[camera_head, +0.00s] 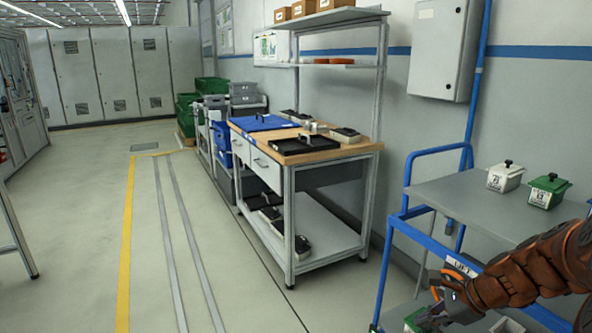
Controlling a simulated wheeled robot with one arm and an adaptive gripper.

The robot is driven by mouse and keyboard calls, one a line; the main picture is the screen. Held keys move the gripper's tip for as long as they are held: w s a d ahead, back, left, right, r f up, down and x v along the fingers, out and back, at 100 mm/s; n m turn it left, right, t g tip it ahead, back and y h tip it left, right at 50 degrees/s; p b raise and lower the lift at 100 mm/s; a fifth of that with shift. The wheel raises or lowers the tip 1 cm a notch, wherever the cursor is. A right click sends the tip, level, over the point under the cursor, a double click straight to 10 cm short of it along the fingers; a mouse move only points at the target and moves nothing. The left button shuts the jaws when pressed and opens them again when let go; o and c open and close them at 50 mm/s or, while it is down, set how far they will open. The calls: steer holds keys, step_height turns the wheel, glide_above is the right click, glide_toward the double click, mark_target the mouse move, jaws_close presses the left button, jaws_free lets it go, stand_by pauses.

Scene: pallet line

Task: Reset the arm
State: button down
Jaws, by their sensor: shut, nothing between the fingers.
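My arm reaches in from the right edge, with its orange-brown links in front of the blue cart. My gripper (430,316) is at the lower right, low beside the cart's front edge. It is shut and I see nothing held in it. A green container (413,318) shows just behind and left of the fingers, partly hidden and cut by the picture's bottom edge. I cannot tell whether the fingers touch it.
The blue cart (452,205) carries a white lidded box (505,178) and a green lidded box (547,192) on top. A workbench (330,152) with trays stands in the middle along the wall. A grey wall cabinet (444,50) hangs above. The floor (85,235) at left is clear.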

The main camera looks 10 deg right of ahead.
steer(key=s+a+r+n+g, duration=0.1)
steer(key=s+a+n+g, duration=0.2)
steer(key=s+a+n, duration=0.45)
steer(key=s+a+r+n+g, duration=0.1)
steer(key=s+a+n+g, duration=0.2)
steer(key=a, duration=0.7)
steer(key=s+a+n+g+h, duration=0.2)
steer(key=s+n+h, duration=0.3)
steer(key=s+n, duration=0.85)
step_height(320, 180, up, 18)
steer(key=s+m+t+p, duration=0.1)
steer(key=p, duration=1.6)
steer(key=shift+r+m, duration=0.2)
steer(key=shift+m, duration=0.1)
steer(key=shift+s, duration=0.1)
